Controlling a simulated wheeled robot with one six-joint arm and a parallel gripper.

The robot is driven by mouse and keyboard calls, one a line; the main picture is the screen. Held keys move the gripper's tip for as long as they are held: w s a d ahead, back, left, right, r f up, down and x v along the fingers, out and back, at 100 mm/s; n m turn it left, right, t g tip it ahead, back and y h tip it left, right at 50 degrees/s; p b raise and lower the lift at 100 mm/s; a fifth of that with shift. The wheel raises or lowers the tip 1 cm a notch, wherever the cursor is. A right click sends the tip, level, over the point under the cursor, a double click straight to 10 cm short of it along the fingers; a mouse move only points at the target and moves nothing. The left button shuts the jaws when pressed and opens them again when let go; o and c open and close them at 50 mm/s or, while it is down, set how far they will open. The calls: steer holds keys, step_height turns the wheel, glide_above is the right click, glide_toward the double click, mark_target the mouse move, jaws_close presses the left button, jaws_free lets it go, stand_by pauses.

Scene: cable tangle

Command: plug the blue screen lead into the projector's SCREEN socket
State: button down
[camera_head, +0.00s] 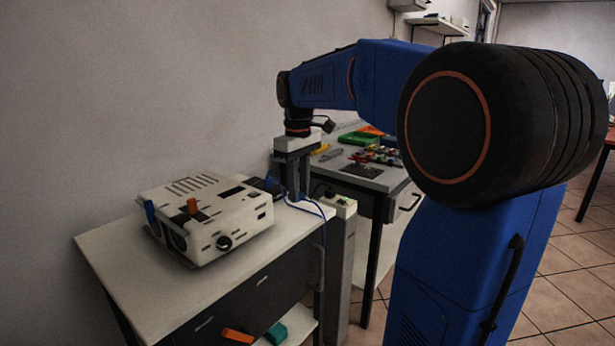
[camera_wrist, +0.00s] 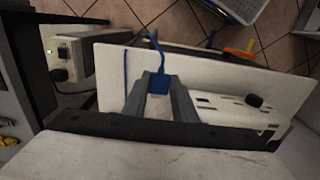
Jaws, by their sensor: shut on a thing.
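The white projector (camera_head: 215,222) sits on the white table (camera_head: 130,278), left of my gripper; its edge also shows in the wrist view (camera_wrist: 222,107). My gripper (camera_head: 293,196) points down over the right end of the table. In the wrist view my gripper (camera_wrist: 160,92) is shut on the blue plug of the screen lead (camera_wrist: 158,80). The blue lead (camera_head: 312,208) runs from the jaws over the table's right edge and hangs down. The plug is apart from the projector. I cannot make out the SCREEN socket or any label.
A power strip (camera_head: 341,206), with black plugs and a green light in the wrist view (camera_wrist: 60,58), stands off the table's right end. A second bench (camera_head: 375,180) with small items is behind. Bare table lies in front of the projector.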

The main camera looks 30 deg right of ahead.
steer(key=s+a+f, duration=0.3)
steer(key=s+a, duration=0.4)
steer(key=s, duration=0.1)
steer(key=shift+w+a, duration=0.3)
steer(key=shift+w, duration=0.45)
steer(key=shift+w+a, duration=0.35)
steer(key=shift+w, duration=0.35)
steer(key=shift+w+a, duration=0.3)
steer(key=shift+w, duration=0.45)
steer(key=shift+w+a, duration=0.2)
steer(key=shift+w, duration=0.35)
steer(key=shift+w+a, duration=0.2)
steer(key=shift+w, duration=0.3)
steer(key=c, duration=1.4)
jaws_free()
steer(key=shift+o, duration=0.2)
step_height(320, 180, up, 17)
steer(key=shift+r, duration=0.15)
